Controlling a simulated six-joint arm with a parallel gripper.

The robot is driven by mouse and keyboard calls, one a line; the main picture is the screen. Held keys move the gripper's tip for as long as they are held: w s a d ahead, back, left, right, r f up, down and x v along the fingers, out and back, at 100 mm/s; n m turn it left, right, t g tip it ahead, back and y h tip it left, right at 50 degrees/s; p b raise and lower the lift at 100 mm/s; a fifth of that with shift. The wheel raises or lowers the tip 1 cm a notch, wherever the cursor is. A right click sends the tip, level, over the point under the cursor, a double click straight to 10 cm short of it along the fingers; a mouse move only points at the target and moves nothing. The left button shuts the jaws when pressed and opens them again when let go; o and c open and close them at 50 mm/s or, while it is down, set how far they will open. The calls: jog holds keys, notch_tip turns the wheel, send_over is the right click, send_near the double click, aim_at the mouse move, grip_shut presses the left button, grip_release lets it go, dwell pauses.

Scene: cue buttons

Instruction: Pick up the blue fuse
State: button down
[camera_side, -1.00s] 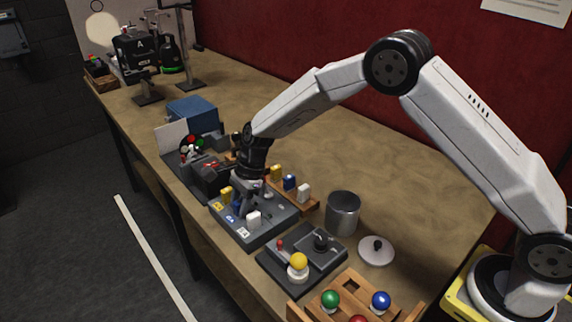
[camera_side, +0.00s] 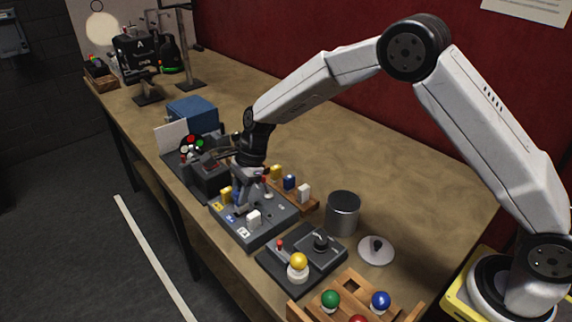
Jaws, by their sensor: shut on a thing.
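I cannot tell whether this fuse touches the block. A second blue fuse (camera_side: 289,183) stands in a wooden rack (camera_side: 313,208) behind the block, between a yellow fuse (camera_side: 276,172) and a white fuse (camera_side: 304,192).
A joystick box (camera_side: 318,246) with a yellow ball, a metal can (camera_side: 343,212) and a lid (camera_side: 376,250) lie to the right. A dark device (camera_side: 208,178) and a blue box (camera_side: 193,113) are to the left.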

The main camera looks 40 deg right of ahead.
jog(key=s+r, duration=0.2)
jog(key=s+d+r, duration=0.1)
jog(key=s+r, duration=0.1)
jog(key=r, duration=0.1)
jog(key=shift+r, duration=0.1)
jog(key=s+d+r, duration=0.2)
jog(key=s+r, duration=0.2)
jog(key=s, duration=0.5)
jog(key=shift+d, duration=0.2)
dwell(0.8)
jog(key=s+d+f, duration=0.1)
jog(key=s+d, duration=0.2)
jog(key=d, duration=1.1)
jog(key=shift+d, duration=0.3)
jog(key=shift+f, duration=0.15)
